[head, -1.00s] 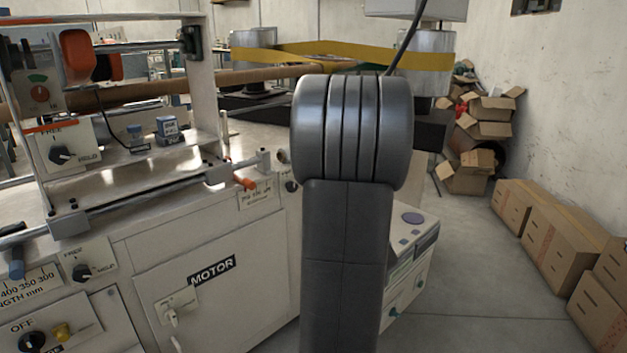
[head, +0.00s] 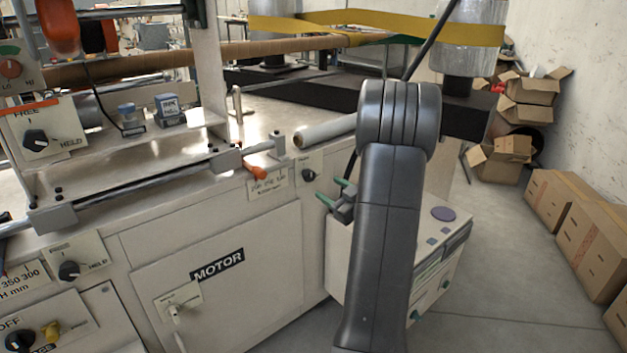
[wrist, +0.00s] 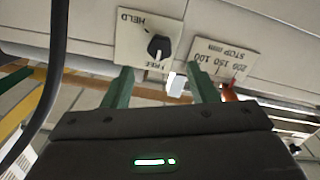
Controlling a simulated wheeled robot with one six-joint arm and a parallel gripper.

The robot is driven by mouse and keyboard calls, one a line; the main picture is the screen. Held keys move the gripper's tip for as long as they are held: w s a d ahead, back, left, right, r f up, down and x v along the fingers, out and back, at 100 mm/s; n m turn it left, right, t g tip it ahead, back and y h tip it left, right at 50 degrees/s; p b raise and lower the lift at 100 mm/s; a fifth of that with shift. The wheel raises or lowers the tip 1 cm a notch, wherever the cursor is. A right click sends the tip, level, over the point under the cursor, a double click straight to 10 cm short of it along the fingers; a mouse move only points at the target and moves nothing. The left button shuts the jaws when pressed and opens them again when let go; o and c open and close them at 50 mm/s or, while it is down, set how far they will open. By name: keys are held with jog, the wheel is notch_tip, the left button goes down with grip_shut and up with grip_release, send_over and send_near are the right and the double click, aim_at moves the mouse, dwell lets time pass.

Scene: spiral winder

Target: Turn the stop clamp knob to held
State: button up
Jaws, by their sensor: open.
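The stop clamp knob is a black knob (wrist: 158,46) on a white FREE/HELD plate in the wrist view, where the panel appears upside down. Its white pointer mark seems to point toward FREE, away from HELD. In the head view this knob (head: 308,175) sits on the front of the white machine, right of the STOP mm scale (head: 268,186). My gripper (head: 335,191) has green fingers, apart and empty, just right of and below the knob. In the wrist view my gripper (wrist: 160,88) has its fingertips short of the plate, with the knob between their directions.
An orange-tipped stop lever (head: 255,172) sticks out left of the knob, and a cardboard tube end (head: 325,132) lies above it. Two other FREE/HELD knobs (head: 36,140) (head: 69,270) are further left. Cardboard boxes (head: 565,210) line the right wall, with free floor before them.

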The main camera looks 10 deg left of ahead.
aim_at(311, 177)
jog(key=b+x, duration=0.1)
jog(key=x, duration=0.7)
jog(key=shift+w+a, duration=0.2)
jog(key=shift+a, duration=0.1)
jog(key=c, duration=1)
